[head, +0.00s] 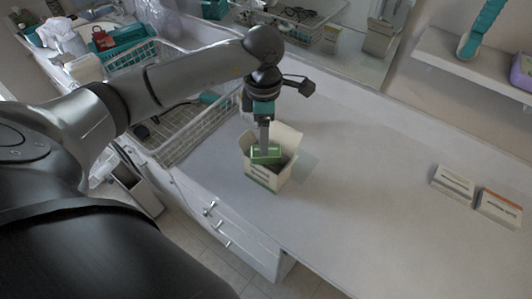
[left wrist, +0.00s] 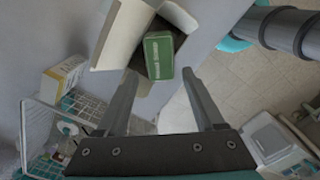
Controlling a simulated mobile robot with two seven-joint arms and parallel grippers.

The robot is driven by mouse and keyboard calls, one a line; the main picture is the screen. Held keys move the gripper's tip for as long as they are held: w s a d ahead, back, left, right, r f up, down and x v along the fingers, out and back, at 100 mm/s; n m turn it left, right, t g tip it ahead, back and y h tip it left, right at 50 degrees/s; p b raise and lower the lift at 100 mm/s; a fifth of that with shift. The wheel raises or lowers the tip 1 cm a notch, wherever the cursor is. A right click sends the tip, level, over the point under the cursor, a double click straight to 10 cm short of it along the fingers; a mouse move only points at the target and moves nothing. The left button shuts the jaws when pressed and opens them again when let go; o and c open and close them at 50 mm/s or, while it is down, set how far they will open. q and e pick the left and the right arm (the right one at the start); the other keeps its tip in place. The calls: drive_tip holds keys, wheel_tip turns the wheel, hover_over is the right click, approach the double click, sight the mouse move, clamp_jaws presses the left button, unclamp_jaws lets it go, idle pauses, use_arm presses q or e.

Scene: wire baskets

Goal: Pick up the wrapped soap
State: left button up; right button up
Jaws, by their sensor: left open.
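The wrapped soap looks to be the small green block with pale lettering (head: 266,153). It sits at the mouth of an open white carton (head: 263,178) on the counter. In the left wrist view, the green block (left wrist: 159,58) lies ahead of the fingertips against the open carton (left wrist: 123,33). My left gripper (head: 264,145) points down over the carton, its fingers at the green block in the head view. In the left wrist view its two fingers (left wrist: 160,82) are spread apart, with the block beyond the gap between them. I cannot tell whether they touch it. My right gripper is not in view.
A white wire basket (head: 205,127) stands left of the carton, and another basket (head: 130,58) holding several items is further back. Two small boxes (head: 453,183) (head: 499,208) lie at the right. The counter's middle (head: 370,170) is clear. A shelf (head: 470,66) is at upper right.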

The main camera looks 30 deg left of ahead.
use_arm(q)
drive_tip(key=f, duration=0.6)
drive_tip(key=shift+w+d+f, duration=0.1)
drive_tip(key=shift+d+f, duration=0.1)
drive_tip(key=shift+r, duration=0.1)
clamp_jaws()
